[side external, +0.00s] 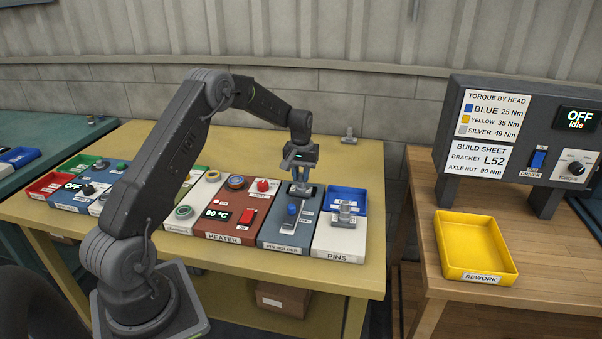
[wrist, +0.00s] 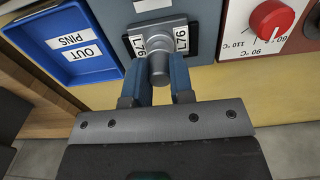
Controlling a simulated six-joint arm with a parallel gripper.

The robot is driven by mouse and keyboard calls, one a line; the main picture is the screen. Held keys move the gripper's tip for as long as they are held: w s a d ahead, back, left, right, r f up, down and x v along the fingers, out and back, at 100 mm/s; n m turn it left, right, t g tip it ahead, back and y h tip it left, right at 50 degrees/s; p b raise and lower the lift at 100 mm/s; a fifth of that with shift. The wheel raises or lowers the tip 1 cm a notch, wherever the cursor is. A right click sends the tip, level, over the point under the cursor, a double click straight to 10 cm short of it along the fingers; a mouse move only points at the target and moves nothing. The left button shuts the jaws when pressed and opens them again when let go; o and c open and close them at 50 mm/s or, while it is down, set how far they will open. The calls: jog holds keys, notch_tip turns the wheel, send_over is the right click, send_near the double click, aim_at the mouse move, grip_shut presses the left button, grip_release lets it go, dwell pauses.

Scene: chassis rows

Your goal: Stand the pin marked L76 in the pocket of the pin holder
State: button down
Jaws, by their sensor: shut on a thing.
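The pin marked L76 (wrist: 157,44) is grey, with a round stem and a square base that has white L76 labels on two sides. My gripper (wrist: 165,80) has its two blue fingers shut on the stem. It also shows in the side view (side external: 300,166), pointing down over the back part of the pin holder (side external: 272,238). The pin (side external: 300,188) is upright there. Its base lies within the outline of the dark pocket (wrist: 126,44); I cannot tell whether it is fully down.
A blue PINS OUT tray (wrist: 75,62) is beside the holder. Another grey pin (side external: 345,212) stands on the PINS panel (side external: 340,240). The heater panel (side external: 226,224) with a red knob (wrist: 271,18) is on the holder's other side. A grey part (side external: 348,136) sits at the table's back.

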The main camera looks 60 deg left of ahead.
dwell(0.3)
jog(key=c, duration=0.9)
grip_release()
notch_tip(320, 180, up, 14)
jog(key=shift+f, duration=0.1)
notch_tip(320, 180, up, 7)
jog(key=shift+r, duration=0.1)
dwell(0.4)
dwell(0.7)
